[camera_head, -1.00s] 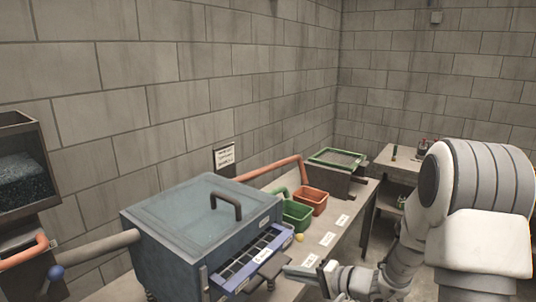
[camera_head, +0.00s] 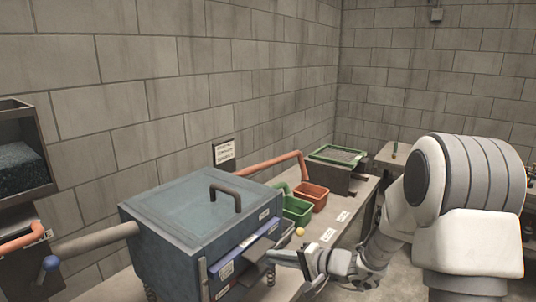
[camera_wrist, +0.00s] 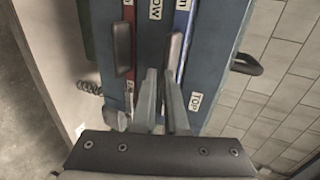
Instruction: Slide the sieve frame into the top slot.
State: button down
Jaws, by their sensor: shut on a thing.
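The blue sieve frame (camera_head: 246,251) sits mostly inside the upper slot of the blue-grey sieve box (camera_head: 165,250). Only its front edge and dark handle show in the head view. In the wrist view the blue front strip (camera_wrist: 184,20) runs beside the dark handle (camera_wrist: 174,48), on the side of the TOP label (camera_wrist: 196,98). My gripper (camera_wrist: 161,75) is shut on the sieve frame by its handle; the exact contact is hard to see. In the head view my gripper (camera_head: 300,259) is at the right of the handle. The slot's inside is hidden.
A second dark handle (camera_wrist: 122,47) and a red strip (camera_wrist: 129,45) lie beside the LOW label (camera_wrist: 155,9). A green bin (camera_head: 297,208) and orange bin (camera_head: 312,195) stand on the bench behind. A green-rimmed frame (camera_head: 338,154) rests at the back.

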jog(key=s+d+b, duration=0.1)
jog(key=d, duration=0.1)
jog(key=s+d+b, duration=0.2)
jog(key=shift+b, duration=0.3)
dwell(0.7)
